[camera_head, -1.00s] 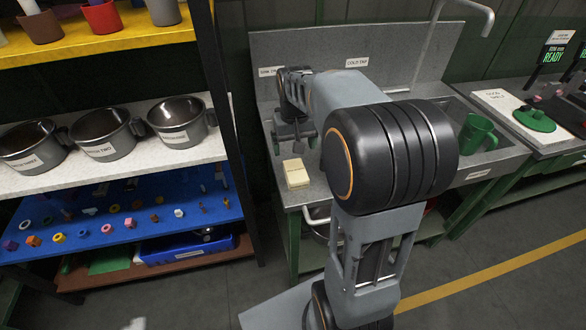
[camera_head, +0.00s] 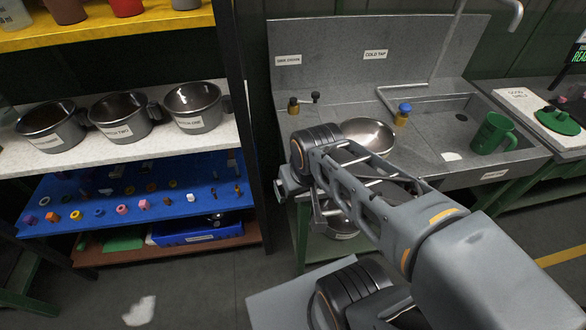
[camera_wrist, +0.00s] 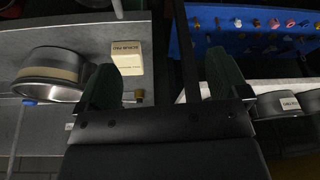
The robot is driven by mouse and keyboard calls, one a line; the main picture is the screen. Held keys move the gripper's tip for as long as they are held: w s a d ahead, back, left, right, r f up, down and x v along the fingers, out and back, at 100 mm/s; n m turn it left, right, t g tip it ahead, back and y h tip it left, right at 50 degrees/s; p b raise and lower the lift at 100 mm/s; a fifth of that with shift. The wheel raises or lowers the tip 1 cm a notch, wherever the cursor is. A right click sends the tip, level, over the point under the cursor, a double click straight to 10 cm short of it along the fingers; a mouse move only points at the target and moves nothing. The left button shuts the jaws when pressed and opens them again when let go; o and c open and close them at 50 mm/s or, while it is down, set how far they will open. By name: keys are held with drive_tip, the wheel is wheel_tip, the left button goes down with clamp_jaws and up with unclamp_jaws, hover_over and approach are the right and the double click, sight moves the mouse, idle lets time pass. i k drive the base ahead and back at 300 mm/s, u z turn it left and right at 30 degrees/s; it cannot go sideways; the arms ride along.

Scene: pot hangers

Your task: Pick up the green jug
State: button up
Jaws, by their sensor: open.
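The green jug (camera_head: 493,133) stands upright in the sink basin (camera_head: 450,150) at the right of the head view, its handle facing right. It does not show in the wrist view. My gripper's two dark green fingers stand wide apart in the wrist view (camera_wrist: 165,80), with nothing held between them. In the head view my arm reaches left, so its end is well to the left of the jug, in front of the counter's left part. The fingers are not clear there.
A cream block (camera_wrist: 125,55) shows in the wrist view. Shelves with pots (camera_head: 197,106) stand left. A green lid (camera_head: 557,121) lies right.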

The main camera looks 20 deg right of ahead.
sight(496, 127)
drive_tip(key=z, duration=2.25)
